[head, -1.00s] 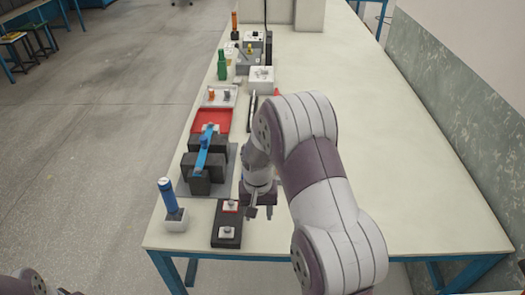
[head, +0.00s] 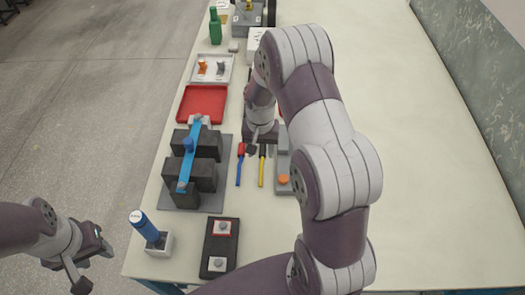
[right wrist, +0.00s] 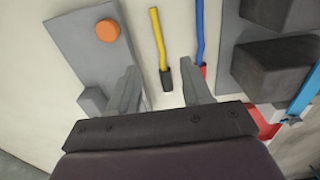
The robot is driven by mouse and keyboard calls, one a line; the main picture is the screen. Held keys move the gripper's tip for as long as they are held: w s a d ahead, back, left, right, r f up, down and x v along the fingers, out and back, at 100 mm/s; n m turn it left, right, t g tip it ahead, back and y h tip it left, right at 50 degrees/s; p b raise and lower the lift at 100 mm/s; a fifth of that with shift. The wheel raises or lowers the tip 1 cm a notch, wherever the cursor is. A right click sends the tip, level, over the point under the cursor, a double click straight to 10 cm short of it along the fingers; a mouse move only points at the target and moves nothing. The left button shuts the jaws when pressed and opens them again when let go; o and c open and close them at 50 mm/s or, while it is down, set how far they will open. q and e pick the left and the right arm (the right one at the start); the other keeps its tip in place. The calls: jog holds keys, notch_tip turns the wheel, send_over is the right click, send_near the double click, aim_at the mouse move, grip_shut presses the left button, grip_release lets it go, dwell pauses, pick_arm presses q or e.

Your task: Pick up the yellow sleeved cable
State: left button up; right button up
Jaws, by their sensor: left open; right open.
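The yellow cable (head: 262,172) lies on the table with a dark sleeve at its far end. In the right wrist view the yellow cable (right wrist: 158,38) has its dark end between the fingertips, apart from both. A blue cable (head: 238,172) with a red sleeve lies parallel to its left; in the right wrist view this blue cable (right wrist: 200,38) is beside the right-hand finger. My right gripper (head: 262,150) is open and empty over the cables' far ends. My left gripper (head: 94,266) is open and empty, left of the table edge.
A grey plate with dark blocks and a blue bar (head: 192,150) stands left of the cables. A grey fixture with an orange button (head: 283,179) is close on the right. A red tray (head: 203,104) lies beyond. A black switch box (head: 220,246) is nearer; the table's right side is clear.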

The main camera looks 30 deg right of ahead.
aim_at(261, 171)
jog(key=f, duration=0.3)
jog(key=shift+s+a+f, duration=0.1)
jog(key=shift+s+a, duration=0.1)
jog(key=shift+s, duration=0.15)
jog(key=f, duration=0.1)
jog(key=f+p, duration=0.1)
jog(key=f, duration=0.3)
jog(key=shift+w+d+f+p, duration=0.25)
jog(key=shift+w+d+p, duration=0.05)
jog(key=shift+w, duration=0.05)
jog(key=shift+f, duration=0.45)
pick_arm(q)
jog(key=shift+s+a+r, duration=0.1)
jog(key=shift+s+r, duration=0.1)
jog(key=shift+r, duration=0.75)
pick_arm(e)
grip_shut()
